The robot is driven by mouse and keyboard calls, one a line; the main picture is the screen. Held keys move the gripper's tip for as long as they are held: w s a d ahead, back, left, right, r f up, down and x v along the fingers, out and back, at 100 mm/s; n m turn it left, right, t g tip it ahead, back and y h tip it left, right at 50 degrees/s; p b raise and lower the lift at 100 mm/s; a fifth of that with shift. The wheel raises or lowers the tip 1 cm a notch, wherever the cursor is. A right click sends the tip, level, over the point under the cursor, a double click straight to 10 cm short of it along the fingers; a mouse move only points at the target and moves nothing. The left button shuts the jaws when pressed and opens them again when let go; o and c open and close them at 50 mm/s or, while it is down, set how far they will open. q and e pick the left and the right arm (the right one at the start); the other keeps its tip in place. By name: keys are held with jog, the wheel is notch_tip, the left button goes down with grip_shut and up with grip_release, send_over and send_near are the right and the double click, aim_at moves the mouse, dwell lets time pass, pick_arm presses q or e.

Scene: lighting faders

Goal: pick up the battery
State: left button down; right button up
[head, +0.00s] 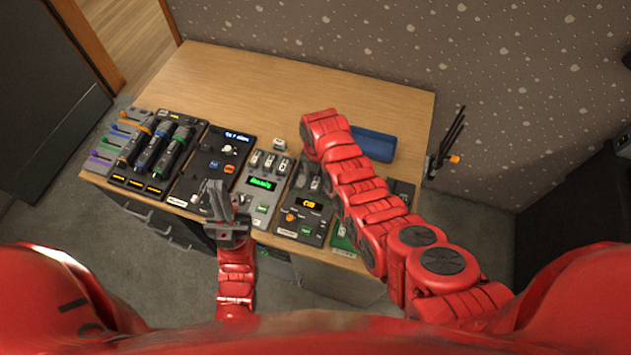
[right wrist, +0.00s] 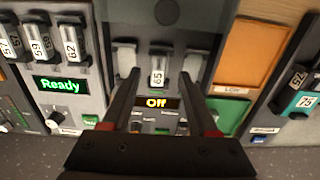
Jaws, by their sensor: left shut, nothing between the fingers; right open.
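A pale battery marked 65 (right wrist: 158,72) stands in the middle slot of a grey charger (right wrist: 135,18) with an amber "Off" display. My right gripper (right wrist: 161,80) is open, its fingers on either side of that battery in the picture; I cannot tell whether they touch it. In the head view the charger (head: 308,222) is partly covered by my right arm, and the right gripper is hidden. More batteries, including one marked 62 (right wrist: 72,42), stand in the charger showing "Ready" (right wrist: 60,84). My left gripper (head: 213,188) is shut and empty at the table's front edge.
Microphones (head: 157,146) and a fader strip (head: 120,138) fill the table's left end. A dark console (head: 212,160) sits beside the "Ready" charger. A blue tray (head: 373,144) lies behind my right arm. The wooden table's back (head: 250,85) is clear.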

aim_at(316, 181)
jog(key=shift+w+a+f, duration=0.1)
jog(key=shift+f, duration=1.35)
grip_shut()
